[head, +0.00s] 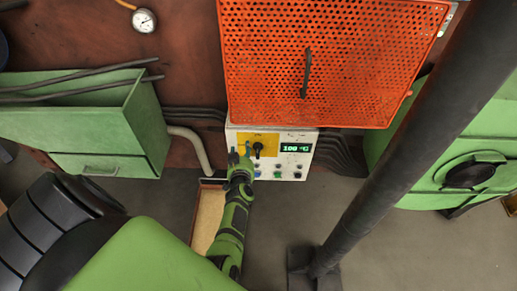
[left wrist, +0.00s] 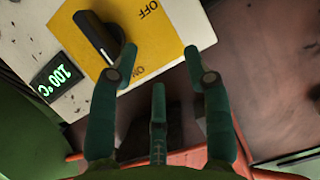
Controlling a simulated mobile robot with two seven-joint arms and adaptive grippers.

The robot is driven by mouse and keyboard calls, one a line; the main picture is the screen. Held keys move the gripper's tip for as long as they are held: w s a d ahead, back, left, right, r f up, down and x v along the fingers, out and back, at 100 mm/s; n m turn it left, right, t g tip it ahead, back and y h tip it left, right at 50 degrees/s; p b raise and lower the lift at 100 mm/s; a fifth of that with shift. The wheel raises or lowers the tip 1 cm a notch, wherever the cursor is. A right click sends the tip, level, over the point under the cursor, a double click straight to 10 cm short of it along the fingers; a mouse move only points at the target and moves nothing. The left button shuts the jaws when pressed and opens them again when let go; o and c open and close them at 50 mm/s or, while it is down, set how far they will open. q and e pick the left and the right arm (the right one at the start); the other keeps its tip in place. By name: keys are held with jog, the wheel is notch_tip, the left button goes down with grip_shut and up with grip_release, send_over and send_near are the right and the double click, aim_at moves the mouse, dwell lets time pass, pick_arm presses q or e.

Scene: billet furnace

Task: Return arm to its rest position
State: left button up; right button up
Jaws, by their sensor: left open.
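My left gripper (head: 240,156) is in front of the left part of a white control box (head: 307,143). In the left wrist view its dark green fingers (left wrist: 160,62) are spread apart with nothing between them. A black rotary knob (head: 257,150) sits on a yellow plate marked OFF and ON. In the left wrist view the knob (left wrist: 97,38) lies beside the left fingertip; I cannot tell whether they touch. A green display (head: 295,148) reads 100 °C. My right gripper is not in view.
An orange perforated panel (head: 345,60) with a dark handle hangs above the box. A green bin (head: 75,125) with dark rods stands left. A dark post (head: 400,135) crosses the right side. Green machinery (head: 435,195) stands behind it. Grey floor (head: 285,225) is clear between arm and post.

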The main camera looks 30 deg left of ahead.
pick_arm(q)
jog(key=d+f+h, duration=0.1)
jog(key=d+f, duration=0.1)
jog(key=d, duration=0.5)
jog(key=shift+s+d+f+n, duration=0.25)
jog(key=shift+s+d+n, duration=0.05)
jog(key=shift+a+x, duration=0.2)
jog(key=shift+x, duration=3.9)
jog(key=s+d+f+m+g+h, duration=0.2)
jog(key=s+d+f+m+h, duration=0.25)
jog(key=s+f, duration=0.75)
jog(key=s+d+f+m+g+h, duration=0.1)
jog(key=s+d+f+g, duration=0.1)
jog(key=s, duration=1)
jog(key=s+d+f+m+g, duration=0.1)
jog(key=s+d+f+g, duration=0.2)
jog(key=s, duration=1)
jog(key=s+d+f+m+g+h, duration=0.1)
jog(key=s+f, duration=0.5)
jog(key=s, duration=0.6)
jog(key=d+m+g, duration=0.1)
jog(key=d+g, duration=0.1)
jog(key=shift+s+g+h, duration=0.2)
jog(key=shift+g+h, duration=0.15)
jog(key=shift+g, duration=0.05)
jog(key=shift+f, duration=0.15)
